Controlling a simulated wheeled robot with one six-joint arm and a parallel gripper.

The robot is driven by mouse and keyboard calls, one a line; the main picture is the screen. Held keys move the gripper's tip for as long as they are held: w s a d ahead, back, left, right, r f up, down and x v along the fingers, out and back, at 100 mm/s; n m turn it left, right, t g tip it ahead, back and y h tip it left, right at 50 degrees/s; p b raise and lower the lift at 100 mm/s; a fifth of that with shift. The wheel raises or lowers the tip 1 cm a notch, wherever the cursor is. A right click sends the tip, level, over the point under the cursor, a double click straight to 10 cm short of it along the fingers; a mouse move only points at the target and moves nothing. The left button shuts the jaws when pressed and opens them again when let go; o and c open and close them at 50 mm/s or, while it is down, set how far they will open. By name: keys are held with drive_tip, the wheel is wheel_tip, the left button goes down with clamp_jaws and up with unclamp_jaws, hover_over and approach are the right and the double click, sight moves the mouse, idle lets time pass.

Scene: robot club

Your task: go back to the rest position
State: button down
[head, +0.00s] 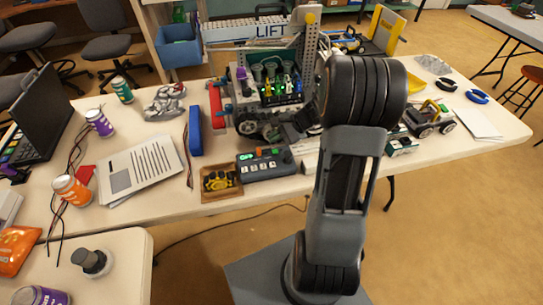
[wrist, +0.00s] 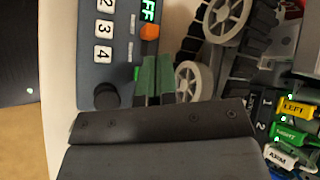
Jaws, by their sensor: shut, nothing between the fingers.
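My gripper (wrist: 152,82) shows in the wrist view with its two green-padded fingers together and nothing between them. It is over the table, beside a grey control box (wrist: 108,38) with numbered keys, a black knob and a green display. The box also shows in the head view (head: 268,165), near the table's front edge. In the head view my arm stands in front of the table's middle and hides part of what is behind it; the fingertips are not clear there. I cannot tell whether the fingers touch anything.
A tracked robot (head: 262,108) with coloured plugs stands close behind the control box; its pale wheels (wrist: 228,18) are right of my fingers in the wrist view. A wooden tray (head: 221,194), papers (head: 137,168), a blue block (head: 194,131) and a small wheeled vehicle (head: 428,120) lie around.

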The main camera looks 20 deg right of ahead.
drive_tip(key=s+a+r+n+g+h+p, duration=0.1)
drive_tip(key=s+a+r+n+h+p, duration=0.4)
drive_tip(key=s+r+n, duration=1)
drive_tip(key=a+h, duration=0.3)
drive_tip(key=a, duration=0.1)
drive_tip(key=shift+s+r, duration=0.25)
drive_tip(key=shift+r, duration=0.1)
